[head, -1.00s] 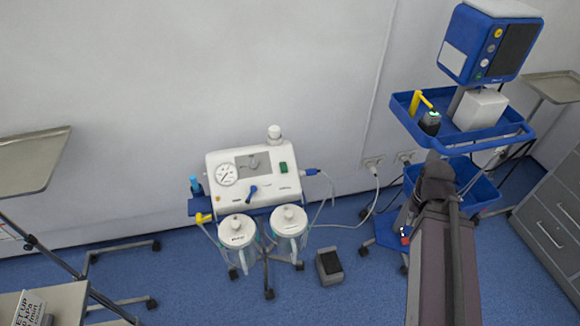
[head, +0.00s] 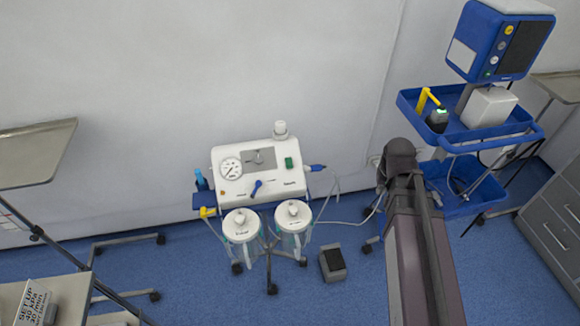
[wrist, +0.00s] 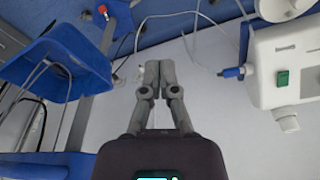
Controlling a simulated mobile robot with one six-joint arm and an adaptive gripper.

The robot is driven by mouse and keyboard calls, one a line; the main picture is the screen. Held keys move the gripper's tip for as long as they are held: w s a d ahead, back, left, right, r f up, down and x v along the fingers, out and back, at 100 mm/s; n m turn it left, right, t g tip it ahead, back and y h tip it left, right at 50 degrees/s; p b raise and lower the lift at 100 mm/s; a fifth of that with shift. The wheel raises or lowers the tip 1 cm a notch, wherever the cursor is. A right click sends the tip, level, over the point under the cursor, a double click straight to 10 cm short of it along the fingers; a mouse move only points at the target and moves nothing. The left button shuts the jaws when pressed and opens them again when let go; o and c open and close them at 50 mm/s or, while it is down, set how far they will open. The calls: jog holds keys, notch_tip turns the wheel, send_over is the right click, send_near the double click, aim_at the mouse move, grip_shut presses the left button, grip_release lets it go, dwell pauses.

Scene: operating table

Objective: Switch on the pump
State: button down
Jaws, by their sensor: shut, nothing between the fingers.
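The pump is a white suction unit (head: 235,188) on a wheeled stand against the wall, with a round gauge (head: 231,168), a blue knob (head: 256,187) and a green switch (head: 288,162) on its panel. In the wrist view the pump (wrist: 300,95) is at the right, its green switch (wrist: 282,79) facing the camera. My gripper (wrist: 151,70) is shut and empty, pointing at the wall and floor left of the pump in that view, apart from it. In the head view my arm stands right of the pump and hides the gripper's fingers. I cannot tell whether the switch is on.
Two lidded jars (head: 241,225) hang at the pump's front. A black foot pedal (head: 333,263) lies on the floor. A blue trolley (head: 470,130) with a monitor stands right of my arm. A blue plug and cable (wrist: 232,72) stick out beside the pump.

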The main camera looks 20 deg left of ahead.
aim_at(292, 167)
jog(key=w+a+r+n+t+y, duration=0.1)
jog(key=w+a+n, duration=0.3)
jog(key=a, duration=2.4)
jog(key=shift+a+t+y+b, duration=0.15)
jog(key=shift+t+y+b, duration=0.25)
jog(key=shift+t+y, duration=0.4)
jog(key=shift+w, duration=0.1)
jog(key=b+x, duration=1.2)
jog(key=x, duration=0.2)
jog(key=shift+w+r, duration=0.1)
jog(key=shift+w+d+t+b, duration=0.2)
jog(key=shift+d+t+b, duration=0.1)
jog(key=shift+b, duration=0.2)
